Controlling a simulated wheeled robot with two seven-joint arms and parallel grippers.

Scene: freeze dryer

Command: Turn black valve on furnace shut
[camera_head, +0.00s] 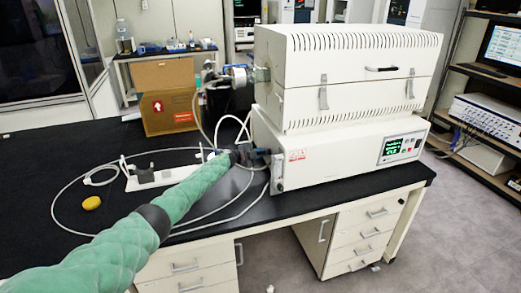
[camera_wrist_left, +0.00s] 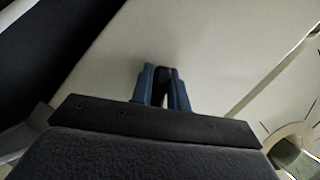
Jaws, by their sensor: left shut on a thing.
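The white furnace (camera_head: 348,50) stands on a white control box (camera_head: 340,160) on the black bench. My left arm reaches in from the lower left, and my left gripper (camera_head: 261,156) is at the left side of the box, near its front edge. In the wrist view two blue fingers (camera_wrist_left: 163,88) are shut on the small black valve (camera_wrist_left: 163,73) in front of a pale panel. The valve's full shape and angle are hidden by the fingers. In the head view the valve is too small to tell from the gripper. My right gripper does not show.
A cardboard box (camera_head: 165,96) stands behind the arm. A white holder (camera_head: 160,173), a yellow object (camera_head: 91,203) and looping thin tubes lie on the bench (camera_head: 40,180) at left. A shelf with a monitor (camera_head: 503,47) stands at right.

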